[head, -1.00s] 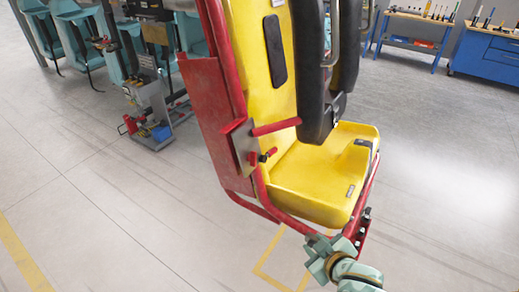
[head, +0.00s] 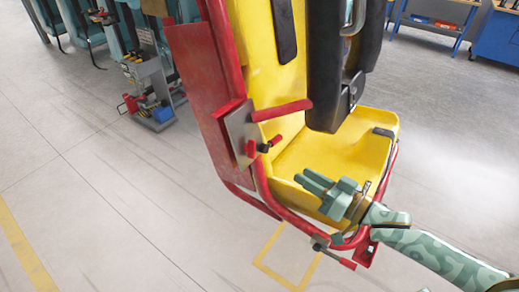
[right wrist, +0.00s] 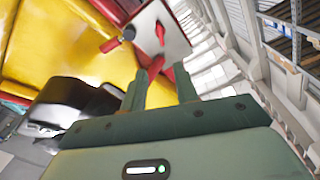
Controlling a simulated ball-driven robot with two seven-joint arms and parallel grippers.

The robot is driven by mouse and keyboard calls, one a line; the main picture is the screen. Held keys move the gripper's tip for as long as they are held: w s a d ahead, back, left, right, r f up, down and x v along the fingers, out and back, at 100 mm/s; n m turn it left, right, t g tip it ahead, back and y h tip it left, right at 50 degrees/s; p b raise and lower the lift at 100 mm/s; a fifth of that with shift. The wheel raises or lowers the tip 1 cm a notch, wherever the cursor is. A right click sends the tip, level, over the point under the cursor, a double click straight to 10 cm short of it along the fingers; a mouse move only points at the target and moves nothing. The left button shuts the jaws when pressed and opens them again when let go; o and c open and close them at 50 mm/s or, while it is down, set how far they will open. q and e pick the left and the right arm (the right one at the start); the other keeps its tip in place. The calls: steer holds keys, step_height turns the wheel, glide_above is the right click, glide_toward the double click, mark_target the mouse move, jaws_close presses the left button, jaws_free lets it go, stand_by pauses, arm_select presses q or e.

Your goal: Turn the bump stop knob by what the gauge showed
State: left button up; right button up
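A small black-and-red knob (head: 264,147) sticks out from a grey metal plate (head: 242,138) on the left side of the yellow seat. In the right wrist view the knob (right wrist: 128,34) and the plate (right wrist: 172,45) with a red pointed mark on it lie beyond the fingertips. My right gripper (head: 305,178) is above the seat pan, right of and below the knob, its fingers pointing left. Its two fingers (right wrist: 160,84) stand apart with nothing between them, and it does not touch the knob. No gauge reading is legible. My left gripper is out of view.
The yellow seat (head: 372,130) has a red tube frame and a black padded restraint (head: 335,75) hanging over it. A red bar (head: 282,111) juts from the plate above the knob. A red-ended lever (head: 346,263) sits below the seat's front.

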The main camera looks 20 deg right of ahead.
mark_target(255, 147)
steer(key=x, duration=1.5)
steer(key=shift+w+a+r, duration=0.1)
steer(key=shift+w+a, duration=0.1)
steer(key=shift+a, duration=0.05)
jaws_close()
